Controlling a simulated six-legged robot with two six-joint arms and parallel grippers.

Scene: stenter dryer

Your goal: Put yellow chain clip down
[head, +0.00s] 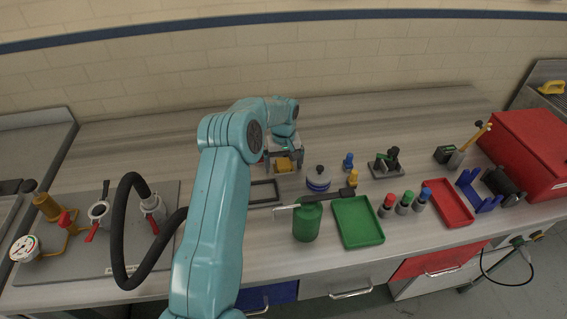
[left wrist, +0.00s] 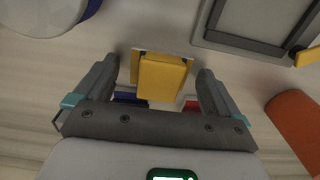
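The yellow chain clip (head: 284,164) is a small yellow block by the fingers of my left gripper (head: 284,155), low over the far middle of the bench. In the left wrist view the clip (left wrist: 162,77) shows between the two fingers of my left gripper (left wrist: 158,82), with a pale plate edge behind it. The fingers stand apart with a visible gap on each side of the clip. Whether the clip touches the bench is hard to tell. My right gripper is not in view.
A dark open frame (head: 263,192) lies nearest the clip, towards me. A white and blue jar (head: 318,178) stands to its right. A green bottle (head: 307,220) and green tray (head: 358,222) are nearer. An orange cylinder (left wrist: 296,120) lies at the wrist view's right. The back bench is clear.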

